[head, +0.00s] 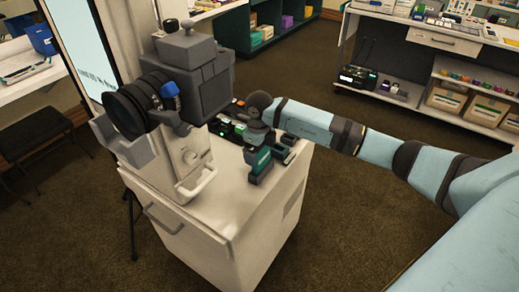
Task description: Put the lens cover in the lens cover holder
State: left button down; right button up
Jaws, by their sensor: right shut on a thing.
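My right gripper (259,176) points down over the top of the pale cart (225,205), near its front right part. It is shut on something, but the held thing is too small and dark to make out. A large grey camera (200,80) stands on the cart to the left of the gripper, with a black round lens (125,112) facing left. I cannot tell any lens cover apart from the lens or the gripper. Dark open trays (292,144) lie on the cart top just right of the gripper; I cannot tell whether one is the lens cover holder. My left gripper is not in view.
Small dark and green items (228,128) lie on the cart behind the gripper. A blue knob (169,90) sticks out beside the lens. Shelves with boxes (445,98) stand at the back right, and a dark stool (35,130) at the left. The carpet right of the cart is clear.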

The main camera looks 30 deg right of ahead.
jog(key=shift+f, duration=0.4)
jog(key=shift+f+b, duration=0.45)
jog(key=o, duration=0.6)
jog(key=shift+r, duration=0.15)
jog(key=shift+r+p, duration=0.9)
jog(key=shift+r, duration=0.3)
jog(key=shift+r+p, duration=0.55)
jog(key=shift+r, duration=0.3)
jog(key=shift+r+p, duration=0.8)
jog(key=shift+r, duration=0.6)
